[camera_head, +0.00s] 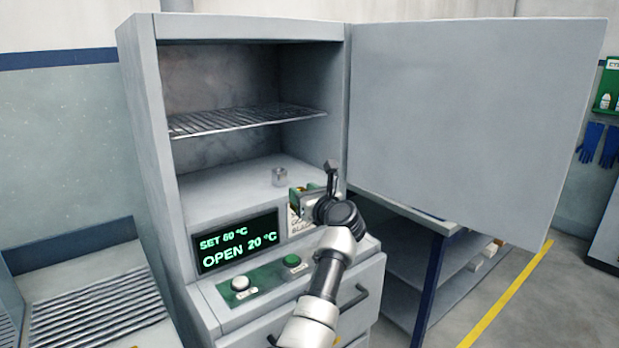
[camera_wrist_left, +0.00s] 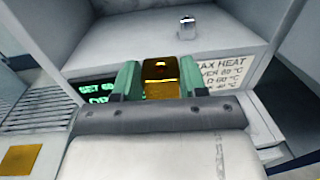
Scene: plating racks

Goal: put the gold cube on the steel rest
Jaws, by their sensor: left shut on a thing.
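The gold cube (camera_wrist_left: 161,72) is between the green fingers of my left gripper (camera_wrist_left: 161,82) in the wrist view, and the fingers are shut on it. The steel rest (camera_head: 279,176) is a small grey cylinder standing on the floor of the open oven. It also shows in the wrist view (camera_wrist_left: 187,28), beyond the cube and a little to the right. In the head view my left gripper (camera_head: 300,197) is at the front of the oven opening, right of and nearer than the rest, and the cube is mostly hidden there. My right gripper is not in view.
The oven's door (camera_head: 470,120) stands wide open on the right. A wire shelf (camera_head: 245,119) spans the chamber above the rest. The display (camera_head: 237,243) and buttons are below the opening. A ribbed rack (camera_head: 95,310) is at the lower left. The oven floor around the rest is clear.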

